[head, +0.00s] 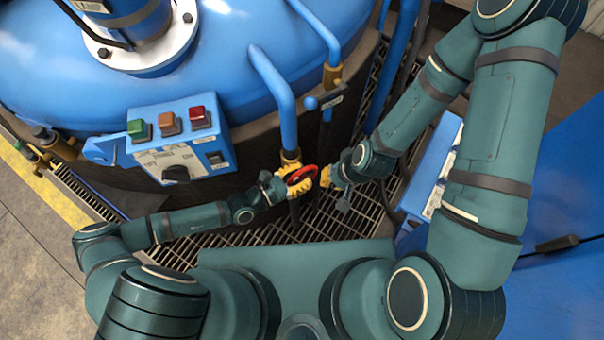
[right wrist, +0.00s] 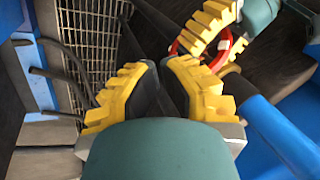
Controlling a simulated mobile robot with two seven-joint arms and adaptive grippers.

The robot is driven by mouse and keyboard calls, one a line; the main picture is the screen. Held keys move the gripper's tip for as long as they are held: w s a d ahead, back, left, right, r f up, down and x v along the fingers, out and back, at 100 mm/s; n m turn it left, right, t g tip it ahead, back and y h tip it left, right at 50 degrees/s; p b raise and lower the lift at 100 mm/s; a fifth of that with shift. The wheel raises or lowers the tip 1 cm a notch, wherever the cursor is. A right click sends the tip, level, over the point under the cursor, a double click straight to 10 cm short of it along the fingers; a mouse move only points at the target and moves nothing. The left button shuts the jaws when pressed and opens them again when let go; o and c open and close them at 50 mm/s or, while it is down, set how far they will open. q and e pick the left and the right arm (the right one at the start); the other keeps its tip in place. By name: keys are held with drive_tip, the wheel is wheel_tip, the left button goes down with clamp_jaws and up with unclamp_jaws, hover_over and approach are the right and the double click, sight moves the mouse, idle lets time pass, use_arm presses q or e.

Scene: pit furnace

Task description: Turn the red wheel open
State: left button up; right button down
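The red wheel (head: 301,174) is a small ring on a valve at the foot of a blue pipe, in front of the furnace. It also shows at the upper right of the right wrist view (right wrist: 235,52), partly hidden by yellow fingers. My left gripper (head: 292,186) is at the wheel, its yellow fingers spread on both sides of the ring. They look open; I cannot tell whether they touch the rim. My right gripper (head: 325,177) is just right of the wheel, apart from it.
A blue control box (head: 178,140) with green, orange and red buttons is on the furnace, left of the wheel. Blue pipes (head: 276,95) rise behind the wheel. A floor grating (head: 330,222) lies below. Another blue box (head: 432,172) stands beyond my right forearm.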

use_arm(q)
clamp_jaws()
drive_tip(key=shift+f+h+b, duration=0.2)
drive_tip(key=shift+h+b, duration=0.1)
drive_tip(key=shift+b, duration=0.35)
drive_tip(key=t+h+b, duration=0.1)
drive_tip(key=h+b, duration=0.1)
drive_tip(key=b, duration=0.1)
drive_tip(key=t+h+b, duration=0.1)
drive_tip(key=h+b, duration=0.1)
drive_tip(key=b, duration=0.1)
drive_tip(key=shift+s+a+f+b, duration=0.1)
drive_tip(key=shift+a+f+b, duration=0.1)
drive_tip(key=shift+b, duration=0.15)
drive_tip(key=shift+r+t+h+b, duration=0.2)
drive_tip(key=shift+t+h+b, duration=0.5)
drive_tip(key=shift+b, duration=0.4)
drive_tip(key=shift+o, duration=1.2)
unclamp_jaws()
drive_tip(key=shift+a, duration=0.15)
